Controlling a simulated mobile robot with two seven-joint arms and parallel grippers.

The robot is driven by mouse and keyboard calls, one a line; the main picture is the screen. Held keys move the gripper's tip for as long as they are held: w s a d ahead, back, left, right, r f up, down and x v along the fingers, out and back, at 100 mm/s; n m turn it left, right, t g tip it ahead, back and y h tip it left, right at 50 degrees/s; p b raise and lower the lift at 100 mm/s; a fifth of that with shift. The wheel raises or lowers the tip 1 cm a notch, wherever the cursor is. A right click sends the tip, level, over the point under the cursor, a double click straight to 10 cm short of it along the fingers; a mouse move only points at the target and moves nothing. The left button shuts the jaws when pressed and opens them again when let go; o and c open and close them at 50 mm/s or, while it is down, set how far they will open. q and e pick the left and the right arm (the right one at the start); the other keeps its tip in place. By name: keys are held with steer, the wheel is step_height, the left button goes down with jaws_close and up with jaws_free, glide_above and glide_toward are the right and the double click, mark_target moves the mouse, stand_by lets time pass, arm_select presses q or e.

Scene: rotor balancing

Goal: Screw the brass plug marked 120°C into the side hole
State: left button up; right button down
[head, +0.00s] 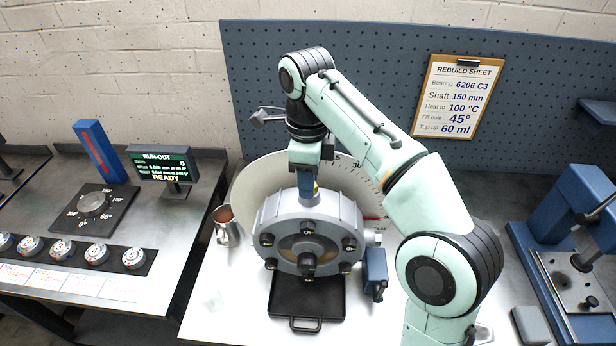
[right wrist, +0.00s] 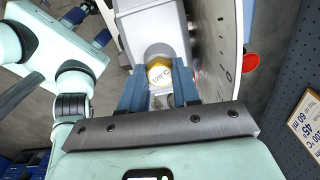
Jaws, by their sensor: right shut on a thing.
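The brass plug marked 120°C (right wrist: 160,76) shows its yellow labelled face between the blue fingers of my right gripper (right wrist: 159,90), which is shut on it. In the head view my right gripper (head: 307,186) points down at the top of the round grey housing (head: 335,215), over its upward-facing neck. The neck (right wrist: 157,48) is just beyond the plug in the wrist view. I cannot tell whether the plug is seated in the neck or how deep. My left gripper does not show clearly; part of a mint arm (right wrist: 75,75) is at the wrist view's left.
A scale disc (head: 262,172) stands behind the housing and a black tray (head: 305,310) lies under it. A metal cup (head: 228,232) is at left, a blue block (head: 375,266) at right. A rebuild sheet (head: 459,97) hangs behind. A run-out display (head: 163,163) stands left.

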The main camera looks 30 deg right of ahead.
steer(key=shift+f, duration=0.1)
steer(key=m, duration=0.7)
steer(key=shift+m, duration=0.3)
steer(key=m+b, duration=0.1)
steer(key=b, duration=0.1)
steer(key=shift+f+m+b, duration=0.3)
steer(key=shift+m+b, duration=0.1)
steer(key=shift+s, duration=0.15)
steer(key=shift+w+r+m+b, duration=0.1)
steer(key=shift+w+m+b, duration=0.1)
steer(key=shift+m+b, duration=0.2)
arm_select(q)
steer(key=s+f, duration=0.4)
steer(key=s, duration=0.1)
steer(key=shift+f+g, duration=0.4)
arm_select(e)
steer(key=shift+r, duration=0.1)
arm_select(q)
steer(key=shift+w, duration=0.1)
arm_select(e)
steer(key=shift+m, duration=0.4)
